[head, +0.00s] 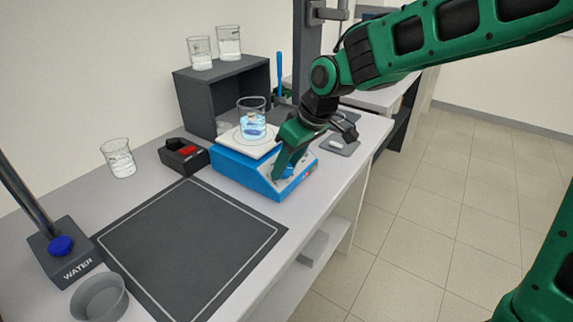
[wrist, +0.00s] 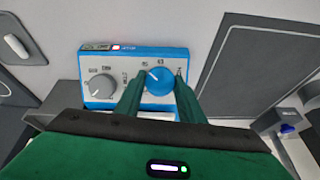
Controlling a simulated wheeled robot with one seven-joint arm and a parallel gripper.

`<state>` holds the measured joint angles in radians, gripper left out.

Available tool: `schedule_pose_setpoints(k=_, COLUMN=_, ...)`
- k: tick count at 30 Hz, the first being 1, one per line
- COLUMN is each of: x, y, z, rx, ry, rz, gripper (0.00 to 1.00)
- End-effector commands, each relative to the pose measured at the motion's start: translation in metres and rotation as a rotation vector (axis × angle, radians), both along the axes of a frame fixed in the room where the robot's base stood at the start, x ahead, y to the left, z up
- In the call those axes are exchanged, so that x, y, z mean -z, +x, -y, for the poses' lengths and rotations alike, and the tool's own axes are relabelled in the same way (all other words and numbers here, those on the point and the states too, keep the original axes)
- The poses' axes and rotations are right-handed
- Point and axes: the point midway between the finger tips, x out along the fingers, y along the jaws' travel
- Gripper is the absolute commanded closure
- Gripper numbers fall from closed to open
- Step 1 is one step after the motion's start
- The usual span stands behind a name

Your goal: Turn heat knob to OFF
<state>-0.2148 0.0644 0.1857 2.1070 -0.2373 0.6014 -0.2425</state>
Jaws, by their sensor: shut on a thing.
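A blue hotplate (head: 240,172) with a white top stands on the bench. In the wrist view its front panel (wrist: 133,54) shows a grey knob (wrist: 102,87) at left and a blue knob (wrist: 161,81) at right. Small numbers ring the blue knob, seemingly 45 and 65, so it looks like the heat knob. Its white pointer mark aims up and left, near the 45. My gripper (head: 281,172) reaches down to the panel. In the wrist view its green fingers (wrist: 159,86) are shut on the blue knob, one on each side. The lettering near the right finger is partly hidden.
A beaker of blue liquid (head: 252,122) stands on the hotplate's top. A black-and-red device (head: 184,155) and a glass beaker (head: 118,158) are to the left. A dark mat (head: 190,245) lies in front, clear. A dark shelf (head: 222,88) carries two beakers.

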Motion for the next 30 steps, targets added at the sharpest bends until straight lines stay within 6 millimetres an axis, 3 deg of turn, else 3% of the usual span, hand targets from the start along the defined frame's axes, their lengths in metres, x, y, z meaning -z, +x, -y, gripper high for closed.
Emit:
schedule_pose_setpoints(k=18, x=-0.0003, y=-0.0014, z=-0.0004, rx=-0.398, ry=-0.170, rz=0.218, gripper=0.87)
schedule_pose_setpoints(k=30, x=-0.0002, y=-0.0016, z=-0.0001, rx=-0.548, ry=-0.233, rz=0.300, gripper=0.87)
